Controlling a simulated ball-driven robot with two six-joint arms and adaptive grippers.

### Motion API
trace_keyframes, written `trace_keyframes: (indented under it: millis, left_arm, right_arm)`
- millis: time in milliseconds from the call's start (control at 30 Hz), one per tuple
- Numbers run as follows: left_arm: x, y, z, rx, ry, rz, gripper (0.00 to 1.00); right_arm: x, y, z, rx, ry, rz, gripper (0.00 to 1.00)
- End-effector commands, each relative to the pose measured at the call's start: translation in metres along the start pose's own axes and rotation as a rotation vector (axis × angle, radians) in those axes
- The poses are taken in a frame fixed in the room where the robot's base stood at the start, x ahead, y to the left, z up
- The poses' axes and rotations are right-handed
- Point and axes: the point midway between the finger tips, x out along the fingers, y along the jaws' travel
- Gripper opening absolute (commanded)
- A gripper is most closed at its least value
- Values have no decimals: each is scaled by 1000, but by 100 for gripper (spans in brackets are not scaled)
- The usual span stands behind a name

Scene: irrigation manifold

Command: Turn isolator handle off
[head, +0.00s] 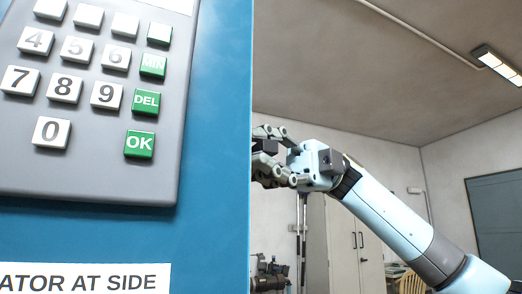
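The isolator handle is not clearly visible. A white label (85,278) on the blue cabinet (215,215) reads "ATOR AT SIDE", with its left part cut off. My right gripper (262,155) is just past the cabinet's right edge, pointing left toward its side. Its fingertips are cut off by that edge. A dark block shows between its upper and lower fingers; I cannot tell whether it is part of the gripper or something held. My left gripper is not in view.
A grey keypad (105,175) with white and green keys is on the cabinet front. Behind my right arm are a pale locker (345,250), a wooden chair (408,282) and a blue-grey door (497,225). A lit lamp (497,65) hangs at the ceiling.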

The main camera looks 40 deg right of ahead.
Motion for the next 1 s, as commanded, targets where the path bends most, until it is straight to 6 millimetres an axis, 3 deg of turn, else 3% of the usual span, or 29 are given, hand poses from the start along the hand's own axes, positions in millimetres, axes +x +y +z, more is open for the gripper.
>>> trace_keyframes:
  millis: [33,133,467,567,1000]
  left_arm:
    - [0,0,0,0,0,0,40]
    - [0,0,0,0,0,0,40]
    - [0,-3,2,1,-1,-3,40]
    - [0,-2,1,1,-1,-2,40]
    - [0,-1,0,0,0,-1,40]
  right_arm:
    - [0,0,0,0,0,0,25]
    - [0,0,0,1,0,-1,38]
    - [-4,-1,0,4,-1,-3,38]
    - [-16,-1,1,6,-4,-4,38]
    - [-106,0,1,2,-3,-1,38]
